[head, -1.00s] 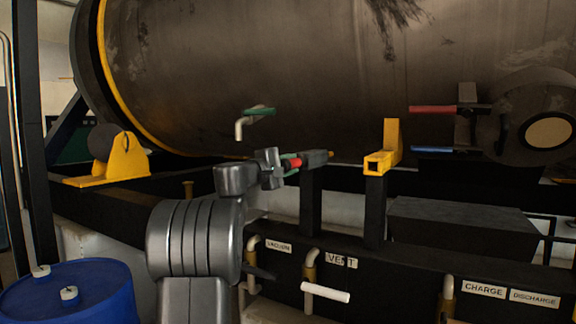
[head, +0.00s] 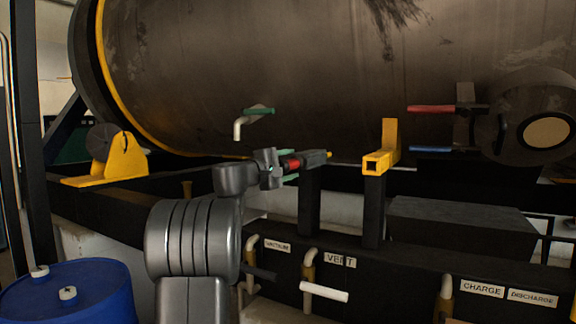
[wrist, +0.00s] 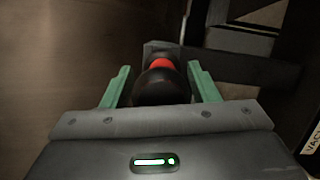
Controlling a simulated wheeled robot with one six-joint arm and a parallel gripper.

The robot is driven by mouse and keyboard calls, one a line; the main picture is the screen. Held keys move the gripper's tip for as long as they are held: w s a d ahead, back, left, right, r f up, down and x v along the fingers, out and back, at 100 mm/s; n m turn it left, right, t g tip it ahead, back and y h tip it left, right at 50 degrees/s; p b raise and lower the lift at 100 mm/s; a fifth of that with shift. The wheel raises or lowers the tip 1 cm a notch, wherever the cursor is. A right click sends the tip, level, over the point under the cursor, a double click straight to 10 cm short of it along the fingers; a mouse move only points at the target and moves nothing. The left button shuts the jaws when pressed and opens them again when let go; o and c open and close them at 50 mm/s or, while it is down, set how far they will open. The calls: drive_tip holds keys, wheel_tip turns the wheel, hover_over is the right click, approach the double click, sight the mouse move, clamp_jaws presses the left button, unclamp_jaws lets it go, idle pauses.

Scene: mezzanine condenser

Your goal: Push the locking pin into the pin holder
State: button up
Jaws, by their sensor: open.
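The locking pin has a black round knob (wrist: 160,88) and a red band (wrist: 162,64). In the head view its red part (head: 292,163) sits at the left end of a dark block (head: 314,159) on a black post, which looks like the pin holder. A small yellow tip (head: 329,154) shows at the block's right end. My gripper (head: 290,165) is open, with its green fingers on either side of the pin. In the wrist view the fingers of my gripper (wrist: 160,70) stand apart from the knob, with narrow gaps. How deep the pin sits is unclear.
A yellow bracket (head: 376,162) with a square opening stands on a post to the right. The large metal drum (head: 300,75) is behind. White-handled valves (head: 325,291) and a labelled black beam (head: 400,285) lie below. A blue barrel (head: 75,295) stands lower left.

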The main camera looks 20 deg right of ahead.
drive_tip(key=b+v, duration=0.3)
drive_tip(key=v, duration=1.1)
drive_tip(key=shift+b, duration=0.4)
drive_tip(key=shift+r, duration=0.15)
drive_tip(key=shift+d, duration=0.1)
drive_tip(key=p+x, duration=0.4)
drive_tip(key=x, duration=0.9)
drive_tip(key=shift+w+d+r, duration=0.1)
drive_tip(key=shift+d, duration=0.2)
drive_tip(key=shift+a+f, duration=0.1)
drive_tip(key=shift+f, duration=0.1)
drive_tip(key=shift+s+a+r+b, duration=0.15)
drive_tip(key=shift+s+a+b, duration=0.3)
drive_tip(key=shift+a, duration=0.2)
drive_tip(key=shift+d, duration=0.1)
